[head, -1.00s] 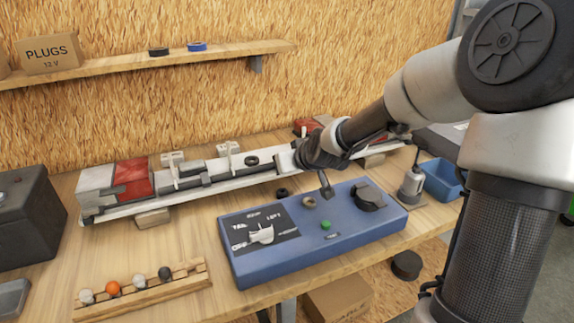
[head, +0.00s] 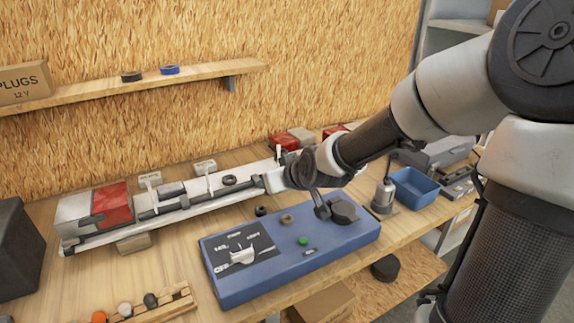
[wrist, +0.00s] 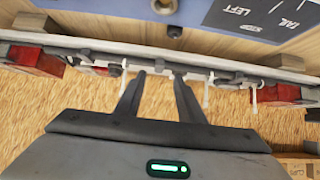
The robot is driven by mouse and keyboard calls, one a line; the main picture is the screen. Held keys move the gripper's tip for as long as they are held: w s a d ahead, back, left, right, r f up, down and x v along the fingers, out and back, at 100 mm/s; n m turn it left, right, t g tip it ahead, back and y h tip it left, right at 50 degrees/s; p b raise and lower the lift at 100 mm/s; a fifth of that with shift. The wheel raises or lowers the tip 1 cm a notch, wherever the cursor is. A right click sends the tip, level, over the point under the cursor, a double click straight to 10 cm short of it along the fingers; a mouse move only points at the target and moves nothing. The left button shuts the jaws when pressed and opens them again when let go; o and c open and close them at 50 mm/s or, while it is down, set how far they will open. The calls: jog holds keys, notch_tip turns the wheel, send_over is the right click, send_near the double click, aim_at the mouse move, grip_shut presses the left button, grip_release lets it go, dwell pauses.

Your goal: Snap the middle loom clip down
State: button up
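The trailer frame is a long white beam (head: 190,207) on the bench, with a red lamp at each end and a dark loom along it. In the wrist view the middle clip (wrist: 206,95) and the left clip (wrist: 253,98) are right of my fingers. My gripper (head: 257,181) is over the beam, right of the middle clip and apart from it. In the wrist view my gripper (wrist: 159,73) has a gap between its fingers and holds nothing. My arm hides the beam's right part.
A blue test box (head: 270,280) lies in front of the beam. A blue bin (head: 415,187) stands right. A wooden rack (head: 165,305) with small knobs is front left. A shelf (head: 190,75) is above.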

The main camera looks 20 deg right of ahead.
jog(key=p+v, duration=0.6)
jog(key=v, duration=0.3)
jog(key=shift+p, duration=0.35)
jog(key=shift+w+f, duration=0.1)
